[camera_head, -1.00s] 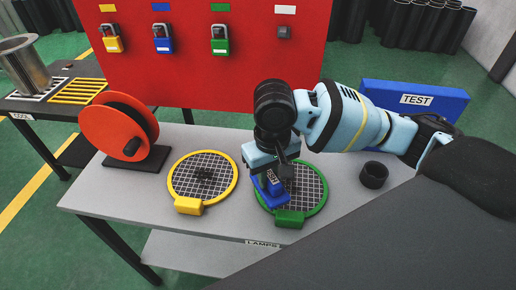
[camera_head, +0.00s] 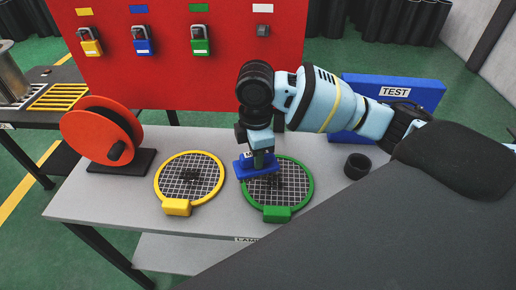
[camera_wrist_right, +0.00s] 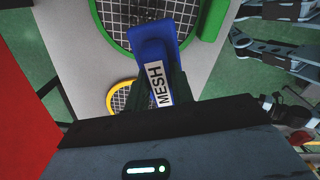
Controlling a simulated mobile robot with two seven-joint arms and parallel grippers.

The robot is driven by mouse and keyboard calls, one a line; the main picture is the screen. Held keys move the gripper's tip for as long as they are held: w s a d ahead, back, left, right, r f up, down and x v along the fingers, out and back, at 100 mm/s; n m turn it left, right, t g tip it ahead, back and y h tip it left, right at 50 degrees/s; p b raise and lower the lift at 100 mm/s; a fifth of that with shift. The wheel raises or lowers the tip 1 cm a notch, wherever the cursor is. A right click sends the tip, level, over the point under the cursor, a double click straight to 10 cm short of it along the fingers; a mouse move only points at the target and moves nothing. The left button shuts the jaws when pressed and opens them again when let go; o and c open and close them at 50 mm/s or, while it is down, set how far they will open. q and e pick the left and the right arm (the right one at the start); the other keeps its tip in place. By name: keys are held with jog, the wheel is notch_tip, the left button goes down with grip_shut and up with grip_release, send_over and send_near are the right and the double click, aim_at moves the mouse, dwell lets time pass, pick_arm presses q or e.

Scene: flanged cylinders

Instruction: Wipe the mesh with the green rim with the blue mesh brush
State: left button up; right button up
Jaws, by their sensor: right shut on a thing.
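The mesh with the green rim (camera_head: 310,192) lies flat on the grey table, its green tab toward the front. A dark patch of dirt (camera_head: 272,182) shows on its grid. My right gripper (camera_head: 262,143) is shut on the blue mesh brush (camera_head: 246,166), above the back left part of the green rim. In the right wrist view the brush (camera_wrist_right: 153,38) carries a MESH label and overlaps the green rim (camera_wrist_right: 112,35). I cannot tell whether it touches the mesh.
A mesh with a yellow rim (camera_head: 217,164) lies to the left, also with a dark patch. An orange reel (camera_head: 90,135) stands at the far left. A black cup (camera_head: 357,166) and a blue TEST box (camera_head: 425,97) are at the right. A red lock board (camera_head: 180,75) rises behind.

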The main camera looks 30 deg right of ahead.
jog(key=n, duration=0.3)
jog(key=w+d+n, duration=0.1)
jog(key=shift+r+n, duration=0.15)
jog(key=shift+n, duration=0.25)
